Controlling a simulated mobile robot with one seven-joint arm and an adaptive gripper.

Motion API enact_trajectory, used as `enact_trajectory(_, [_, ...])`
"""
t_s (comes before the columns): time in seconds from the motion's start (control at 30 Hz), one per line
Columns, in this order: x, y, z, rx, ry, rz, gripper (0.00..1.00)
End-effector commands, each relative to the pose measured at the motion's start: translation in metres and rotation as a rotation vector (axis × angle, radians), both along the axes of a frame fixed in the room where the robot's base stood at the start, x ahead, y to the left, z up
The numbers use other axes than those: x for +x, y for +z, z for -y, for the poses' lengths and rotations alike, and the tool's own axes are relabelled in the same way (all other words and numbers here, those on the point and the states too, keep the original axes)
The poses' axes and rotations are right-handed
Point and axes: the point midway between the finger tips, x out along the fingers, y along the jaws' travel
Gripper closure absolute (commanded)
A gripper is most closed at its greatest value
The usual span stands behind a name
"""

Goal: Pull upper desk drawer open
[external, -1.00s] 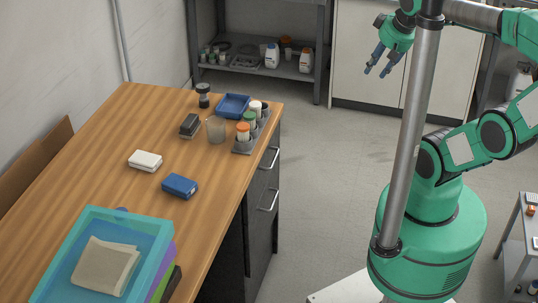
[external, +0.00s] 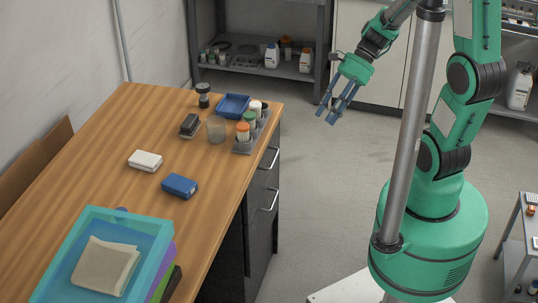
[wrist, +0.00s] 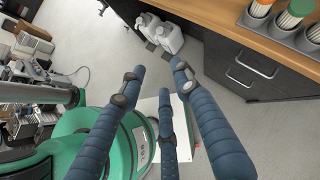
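The desk (external: 150,120) has a dark drawer unit on its right side with two silver handles. The upper drawer (external: 262,172) has the upper handle (external: 270,158), and it looks shut. In the wrist view the upper handle (wrist: 257,67) shows at the right, just under the desk edge. My gripper (external: 330,112) is in the air to the right of the desk, apart from the handle. Its blue fingers are spread and empty. In the wrist view the gripper (wrist: 155,85) has nothing between its fingers.
The lower handle (external: 268,201) sits below. A rack of bottles (external: 246,138) stands near the desk edge above the drawers. A teal tray (external: 150,230) lies at the front of the desk. The floor between desk and my base is clear.

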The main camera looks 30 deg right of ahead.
Motion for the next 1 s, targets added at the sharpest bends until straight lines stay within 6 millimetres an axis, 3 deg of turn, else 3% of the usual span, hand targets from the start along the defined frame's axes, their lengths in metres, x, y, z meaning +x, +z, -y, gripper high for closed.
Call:
enact_trajectory(0.2, [0.020, -0.021, -0.023, 0.153, -0.222, -0.264, 0.68])
enact_trajectory(0.5, [0.059, -0.053, -0.040, 0.351, -0.535, -0.617, 0.68])
enact_trajectory(0.77, [0.094, -0.093, -0.038, 0.513, -0.812, -0.916, 0.68])
enact_trajectory(1.0, [0.121, -0.144, -0.022, 0.659, -1.071, -1.177, 0.68])
